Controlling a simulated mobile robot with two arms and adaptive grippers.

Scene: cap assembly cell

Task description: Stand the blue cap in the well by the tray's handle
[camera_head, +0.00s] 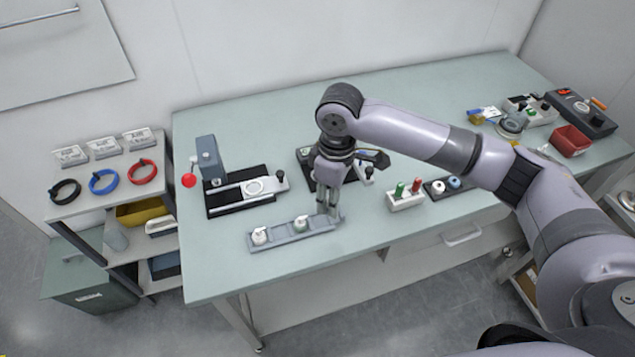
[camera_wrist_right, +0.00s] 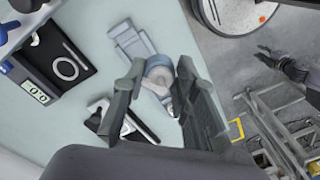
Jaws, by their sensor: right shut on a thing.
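The tray (camera_head: 280,236) is a long grey strip near the front of the bench. Two white pieces stand in it, one toward the left end (camera_head: 260,236) and one near the middle (camera_head: 301,223). My right gripper (camera_head: 329,208) points down at the tray's right end. In the right wrist view its fingers (camera_wrist_right: 160,85) are shut on a round, pale blue-grey piece, apparently the blue cap (camera_wrist_right: 158,72). The fingers partly hide it, and I cannot tell whether it touches the tray.
A press with a black base (camera_head: 225,205) stands behind the tray at left. A white rack (camera_head: 405,202) with green and red pieces and a black holder (camera_head: 430,192) with pale, bluish round pieces lie to the right. Bench space in front of the tray is clear.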

